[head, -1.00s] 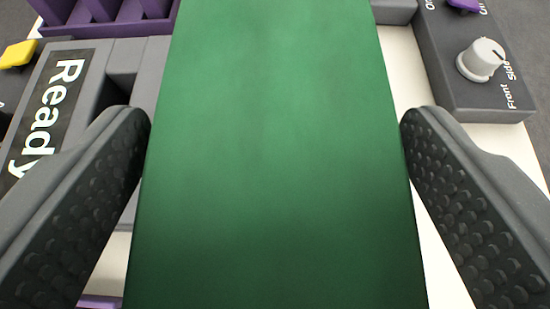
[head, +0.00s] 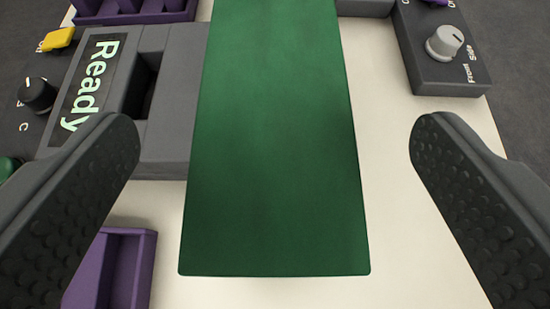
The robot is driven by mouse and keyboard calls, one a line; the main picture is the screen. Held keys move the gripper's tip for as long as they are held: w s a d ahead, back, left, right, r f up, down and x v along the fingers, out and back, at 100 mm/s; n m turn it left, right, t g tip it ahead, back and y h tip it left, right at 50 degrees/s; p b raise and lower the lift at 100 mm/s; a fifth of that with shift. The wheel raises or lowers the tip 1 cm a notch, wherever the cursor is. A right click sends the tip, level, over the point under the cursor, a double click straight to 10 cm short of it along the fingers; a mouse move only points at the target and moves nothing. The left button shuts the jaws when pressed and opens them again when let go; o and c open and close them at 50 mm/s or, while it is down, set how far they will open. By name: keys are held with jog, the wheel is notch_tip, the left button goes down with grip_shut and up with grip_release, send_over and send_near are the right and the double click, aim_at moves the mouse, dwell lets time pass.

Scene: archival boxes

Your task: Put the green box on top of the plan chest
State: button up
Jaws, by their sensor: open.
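The green box (head: 275,150) lies in the middle of the head view, its long side running away from me. Its near edge shows, and its far end runs out of the top of the picture. My gripper (head: 275,140) is open, with one dark, studded finger on each side of the box. Pale surface shows between the box and the right finger, and the left finger is also apart from the box. I cannot make out the plan chest for certain.
A grey device with a "Ready" display (head: 92,85) stands close left of the box. A grey control box with a knob (head: 444,44) is at the upper right. Purple trays (head: 130,265) sit at lower left and upper left. The pale surface (head: 400,230) is clear at right.

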jog(key=shift+v, duration=2.4)
jog(key=shift+r, duration=0.15)
